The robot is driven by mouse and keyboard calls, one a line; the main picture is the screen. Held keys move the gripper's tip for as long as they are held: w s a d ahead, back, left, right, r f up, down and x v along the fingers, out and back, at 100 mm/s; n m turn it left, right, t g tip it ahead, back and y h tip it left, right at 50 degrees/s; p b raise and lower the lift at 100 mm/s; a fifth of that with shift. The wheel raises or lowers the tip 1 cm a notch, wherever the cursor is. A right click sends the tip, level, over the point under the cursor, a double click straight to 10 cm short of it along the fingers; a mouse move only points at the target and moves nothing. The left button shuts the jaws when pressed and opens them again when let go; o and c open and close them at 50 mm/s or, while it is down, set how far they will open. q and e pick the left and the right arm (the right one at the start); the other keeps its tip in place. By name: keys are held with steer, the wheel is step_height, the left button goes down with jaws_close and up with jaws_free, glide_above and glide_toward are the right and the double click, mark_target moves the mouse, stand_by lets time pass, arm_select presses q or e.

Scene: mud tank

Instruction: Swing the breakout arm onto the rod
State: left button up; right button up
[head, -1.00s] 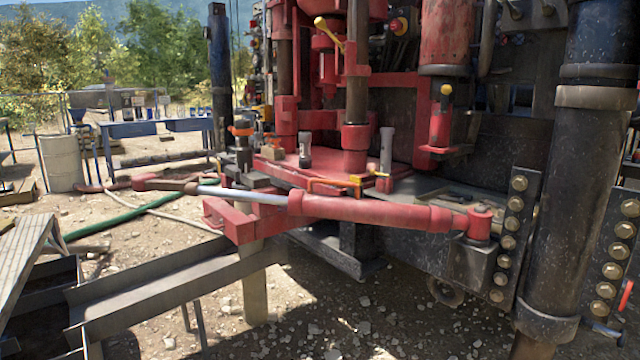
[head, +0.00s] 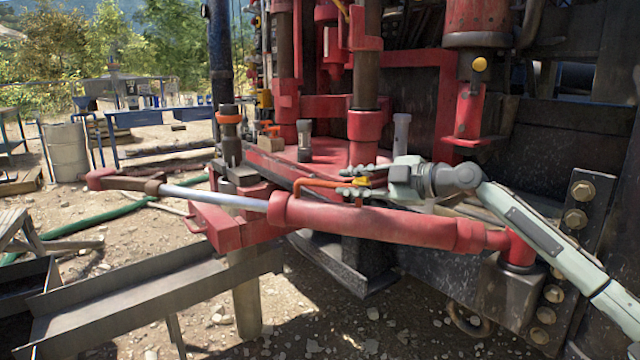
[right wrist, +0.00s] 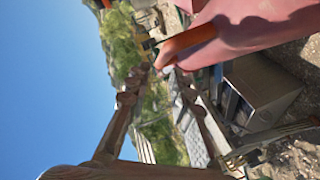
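The breakout arm (head: 375,221) is a long red cylinder with a silver piston rod reaching left, lying across in front of the rig's red deck. An orange handle (head: 318,182) stands on top of it. My right gripper (head: 347,181) is at the handle's right end, its two pale fingers apart, one above and one below a yellow piece. In the right wrist view, the orange handle (right wrist: 188,42) is just beyond the dark fingertips (right wrist: 160,74); firm contact cannot be told. The vertical drill rod (head: 366,75) with its red collar stands behind the gripper. My left gripper is out of view.
A grey cylinder (head: 401,133) and a dark tool (head: 304,140) stand upright on the red deck. Steel channels (head: 150,295) lie at the front left. A bolted black plate (head: 580,205) is on the right. Gravel ground lies below.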

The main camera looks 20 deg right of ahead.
mark_target(326, 184)
steer(key=p+x, duration=0.1)
steer(key=x, duration=0.6)
steer(key=shift+a, duration=0.2)
steer(key=shift+w+a+f, duration=0.15)
steer(key=shift+w, duration=0.05)
jaws_close()
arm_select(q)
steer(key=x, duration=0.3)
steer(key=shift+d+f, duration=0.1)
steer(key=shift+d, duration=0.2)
